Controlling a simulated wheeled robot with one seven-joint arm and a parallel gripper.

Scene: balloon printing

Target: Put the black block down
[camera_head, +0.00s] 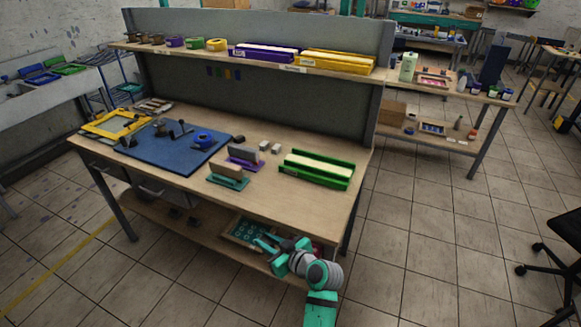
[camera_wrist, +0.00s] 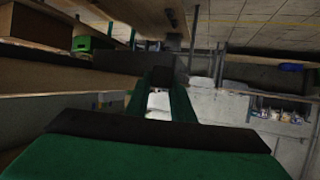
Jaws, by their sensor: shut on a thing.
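The workbench (camera_head: 290,134) has a wooden top and a lower shelf (camera_head: 200,229). My gripper (camera_head: 259,242) is low at the front right of the bench, below the tabletop and over or beside a tray (camera_head: 235,236) at the lower shelf. In the wrist view my gripper (camera_wrist: 162,84) has its two green fingers shut on a small black block (camera_wrist: 162,77) at their tips. I cannot make out the block in the head view. I cannot tell whether it touches anything below.
The tabletop carries a blue mat (camera_head: 165,150), a yellow frame (camera_head: 116,124), stamp-like blocks in teal and purple holders, and a green rack (camera_head: 317,169). The upper shelf holds tape rolls and two long racks. Floor is clear right of the bench; a black chair (camera_head: 565,240) stands far right.

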